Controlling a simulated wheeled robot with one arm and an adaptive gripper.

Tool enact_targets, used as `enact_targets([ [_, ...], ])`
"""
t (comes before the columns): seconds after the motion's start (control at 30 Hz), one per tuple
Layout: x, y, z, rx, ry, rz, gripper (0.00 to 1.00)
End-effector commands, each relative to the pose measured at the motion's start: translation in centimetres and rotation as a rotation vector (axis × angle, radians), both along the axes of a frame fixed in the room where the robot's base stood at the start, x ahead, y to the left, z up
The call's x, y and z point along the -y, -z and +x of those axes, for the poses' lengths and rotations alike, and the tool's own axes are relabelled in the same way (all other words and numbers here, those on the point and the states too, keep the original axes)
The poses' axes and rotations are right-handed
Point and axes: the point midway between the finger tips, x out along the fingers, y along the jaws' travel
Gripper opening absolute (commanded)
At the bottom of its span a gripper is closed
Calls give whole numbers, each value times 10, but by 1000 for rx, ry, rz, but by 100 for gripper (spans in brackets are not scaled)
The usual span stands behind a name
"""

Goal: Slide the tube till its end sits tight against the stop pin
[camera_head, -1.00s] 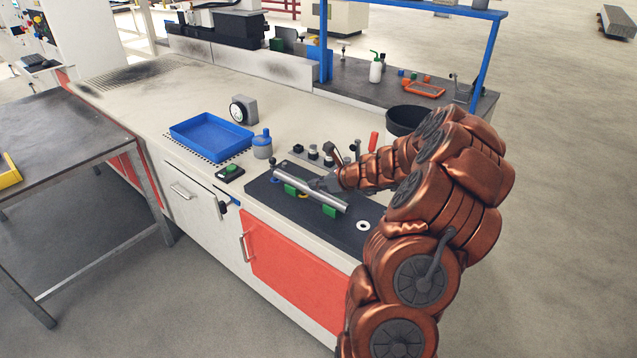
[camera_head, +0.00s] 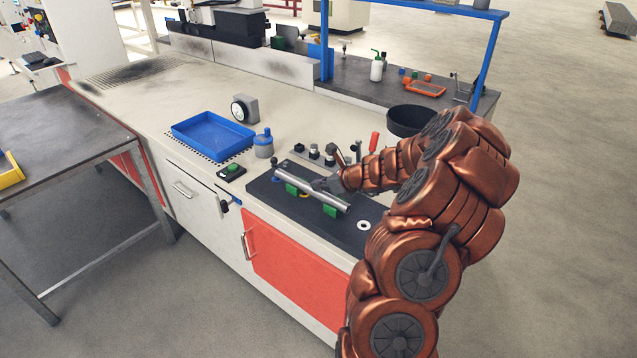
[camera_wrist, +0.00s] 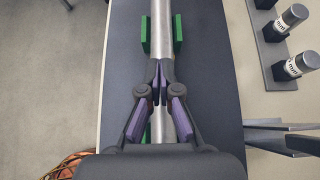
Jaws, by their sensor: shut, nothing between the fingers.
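The silver tube (camera_head: 312,190) lies on green supports (camera_head: 330,210) over a dark mat (camera_head: 262,189), running from back left to front right. In the wrist view the tube (camera_wrist: 161,28) runs up the middle between green support blocks (camera_wrist: 178,33). My gripper (camera_head: 320,184) is at the middle of the tube. In the wrist view its fingertips (camera_wrist: 161,66) are together over the tube, with nothing held. A small dark knob (camera_head: 277,163) stands at the tube's far left end, perhaps the stop pin. I cannot tell if they touch.
A blue tray (camera_head: 212,137), a blue-grey bottle (camera_head: 263,145) and a box with a green button (camera_head: 231,172) stand left of the mat. A white ring (camera_head: 364,225) lies at its front right. Black-and-silver fittings (camera_head: 314,152) stand behind it.

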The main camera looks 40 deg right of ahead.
Motion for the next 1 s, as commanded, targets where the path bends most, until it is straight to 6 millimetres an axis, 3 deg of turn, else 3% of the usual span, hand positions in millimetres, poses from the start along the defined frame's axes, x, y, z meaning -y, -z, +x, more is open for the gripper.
enact_targets([
  [0.43,-1,-8,-3,-10,-2,0,0],
  [1.0,20,-8,-84,-6,3,-2,0],
])
